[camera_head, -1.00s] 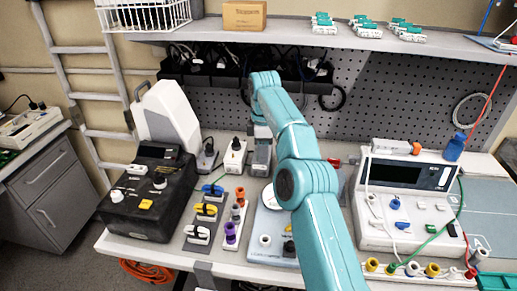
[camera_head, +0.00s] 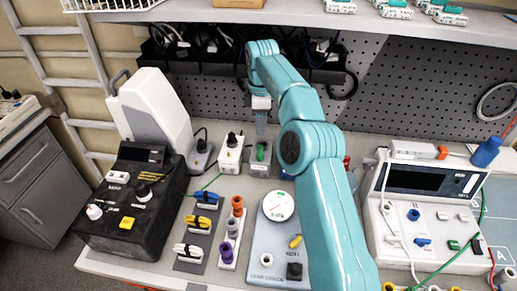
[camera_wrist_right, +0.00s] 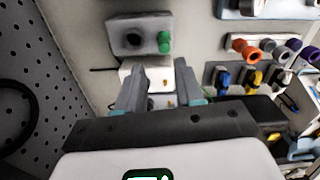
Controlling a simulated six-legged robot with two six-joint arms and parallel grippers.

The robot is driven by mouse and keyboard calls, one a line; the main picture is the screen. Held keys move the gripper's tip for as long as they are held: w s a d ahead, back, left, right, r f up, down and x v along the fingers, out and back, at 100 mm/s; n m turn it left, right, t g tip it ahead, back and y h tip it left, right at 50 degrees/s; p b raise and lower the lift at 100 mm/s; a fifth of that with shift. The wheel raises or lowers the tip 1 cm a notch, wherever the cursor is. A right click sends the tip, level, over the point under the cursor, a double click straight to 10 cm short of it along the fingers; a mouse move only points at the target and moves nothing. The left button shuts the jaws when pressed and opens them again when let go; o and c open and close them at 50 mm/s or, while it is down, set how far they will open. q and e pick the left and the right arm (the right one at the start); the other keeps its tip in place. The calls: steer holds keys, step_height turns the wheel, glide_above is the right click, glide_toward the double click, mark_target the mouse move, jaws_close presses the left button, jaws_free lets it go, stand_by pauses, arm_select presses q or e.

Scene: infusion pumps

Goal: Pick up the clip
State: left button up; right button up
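Several clips with dark bodies stand in a row on a grey strip, left of the gripper in the head view: a blue clip (camera_head: 207,198), a yellow clip (camera_head: 198,223) and a white clip (camera_head: 188,250). The blue clip (camera_wrist_right: 222,77) and yellow clip (camera_wrist_right: 253,80) also show at right in the right wrist view. My right gripper (camera_head: 261,122) hangs over the back of the bench, apart from the clips. In the wrist view its fingers (camera_wrist_right: 160,75) are spread with nothing held between them. My left gripper is out of view.
A grey block (camera_head: 260,167) with a green plug is below my right gripper, beside a white block (camera_head: 231,155). A black power unit (camera_head: 133,212) stands left, a white instrument (camera_head: 425,205) right. A pegboard (camera_head: 420,95) and shelf (camera_head: 300,22) bound the back.

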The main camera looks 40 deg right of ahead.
mark_target(260, 147)
step_height(260, 147, down, 6)
steer(key=shift+s+f+b, duration=0.15)
steer(key=shift+f+b, duration=0.1)
steer(key=shift+b, duration=0.35)
steer(key=shift+a+f, duration=0.2)
step_height(260, 147, down, 5)
steer(key=shift+r+p, duration=0.2)
steer(key=shift+p, duration=0.3)
steer(key=shift+w+f, duration=0.15)
steer(key=shift+w, duration=0.05)
steer(key=shift+s+a+r, duration=0.2)
steer(key=shift+s+r, duration=0.15)
steer(key=shift+s, duration=0.05)
steer(key=shift+c, duration=0.3)
steer(key=c, duration=0.5)
steer(key=shift+d+f, duration=0.1)
jaws_close()
steer(key=shift+w, duration=0.1)
